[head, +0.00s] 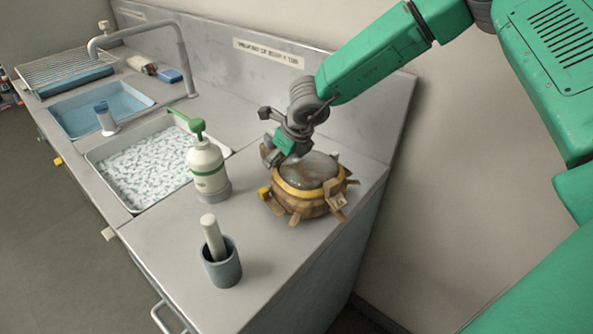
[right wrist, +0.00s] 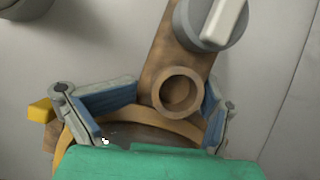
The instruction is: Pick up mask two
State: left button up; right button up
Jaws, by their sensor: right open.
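A mask (head: 312,197) with a brown and yellow rim and a grey, cloudy visor lies visor up near the right end of the counter. Brown strap tabs stick out around it. It is the only mask in view; I see no number on it. My right gripper (head: 281,148) is over its back left edge. In the right wrist view my right gripper (right wrist: 172,95) is open, its blue-padded fingers apart on either side of a round brown port (right wrist: 179,92) of the mask. I cannot tell whether they touch it. My left gripper is not in view.
A grey cup (head: 222,268) with a white-handled tool stands in front of the mask; it also shows in the right wrist view (right wrist: 202,25). A green-topped pump bottle (head: 207,168) stands left of the mask. A foamy basin (head: 145,165) lies further left. The counter's right edge is close.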

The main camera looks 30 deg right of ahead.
jog(key=shift+s+d+f, duration=0.1)
jog(key=shift+s+f, duration=0.35)
jog(key=shift+f, duration=0.15)
jog(key=shift+c, duration=0.7)
jog(key=shift+d+f, duration=0.1)
jog(key=shift+d, duration=0.2)
jog(key=c, duration=0.7)
jog(key=shift+d, duration=0.4)
jog(key=c, duration=0.3)
jog(key=shift+d, duration=0.35)
jog(key=shift+a, duration=0.25)
jog(key=shift+c, duration=0.3)
jog(key=shift+w+a+r, duration=0.1)
jog(key=shift+w+r, duration=0.1)
jog(key=shift+r, duration=0.5)
jog(key=r, duration=0.5)
jog(key=r+p, duration=0.1)
jog(key=r, duration=0.1)
jog(key=shift+w+d+r, duration=0.2)
jog(key=shift+d+r, duration=0.05)
jog(key=shift+r, duration=0.15)
grip_shut()
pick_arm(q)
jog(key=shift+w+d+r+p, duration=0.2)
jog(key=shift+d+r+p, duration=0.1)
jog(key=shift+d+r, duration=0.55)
pick_arm(e)
notch_tip(320, 180, up, 9)
jog(key=shift+a+r, duration=0.15)
jog(key=shift+a, duration=0.05)
